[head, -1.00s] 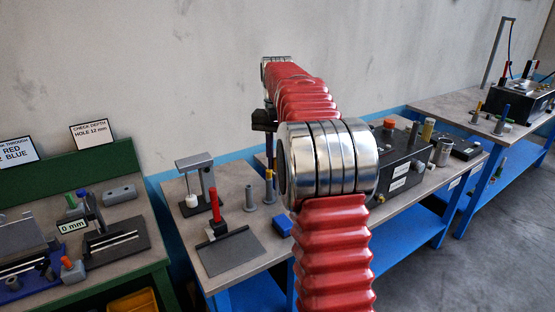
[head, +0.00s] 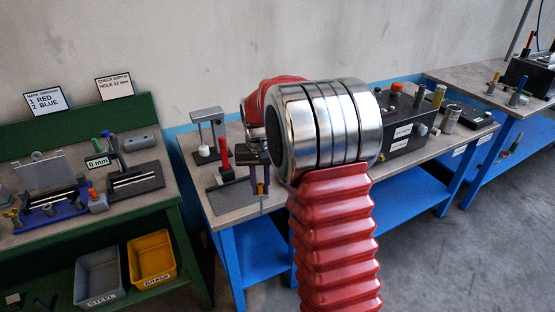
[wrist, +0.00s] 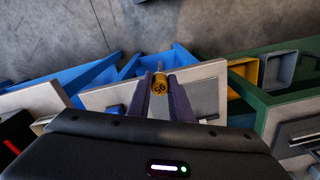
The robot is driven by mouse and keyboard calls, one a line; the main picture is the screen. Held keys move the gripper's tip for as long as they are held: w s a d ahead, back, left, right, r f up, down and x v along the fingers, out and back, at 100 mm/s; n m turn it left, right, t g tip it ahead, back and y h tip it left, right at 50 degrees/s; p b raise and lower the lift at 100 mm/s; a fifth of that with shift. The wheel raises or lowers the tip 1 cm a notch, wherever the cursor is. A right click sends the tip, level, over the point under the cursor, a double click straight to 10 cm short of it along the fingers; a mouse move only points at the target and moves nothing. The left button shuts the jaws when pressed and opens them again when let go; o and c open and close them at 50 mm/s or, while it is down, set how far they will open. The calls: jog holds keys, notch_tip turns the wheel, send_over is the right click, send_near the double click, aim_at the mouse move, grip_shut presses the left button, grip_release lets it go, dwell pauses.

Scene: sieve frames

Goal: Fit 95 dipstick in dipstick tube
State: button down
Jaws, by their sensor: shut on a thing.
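My gripper (head: 258,166) is shut on a yellow-capped piece (head: 261,188), which I take as the 95 dipstick. It hangs near the front of the middle bench. In the wrist view the two dark fingers (wrist: 161,92) flank the yellow cap (wrist: 160,84), whose dark digits appear rotated. A black block (head: 405,137) with labels, a red cap and upright grey and yellow pieces stands on the bench, right of my arm. I cannot tell which piece is the dipstick tube.
A white-tipped stand (head: 207,133) and red-handled piece (head: 224,158) stand on the bench, left of my gripper. The green bench (head: 170,199) at left holds fixtures, with grey (head: 101,275) and yellow (head: 152,258) bins below. My silver joint hides mid-bench.

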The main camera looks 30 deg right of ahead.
jog(key=s+a+f+n, duration=0.2)
jog(key=a+f, duration=0.5)
jog(key=f, duration=0.2)
jog(key=s+a+f+n, duration=0.2)
jog(key=a+f+n, duration=0.1)
jog(key=a+f, duration=0.5)
jog(key=shift+s+f, duration=0.25)
jog(key=shift+f, duration=0.55)
jog(key=shift+a, duration=0.1)
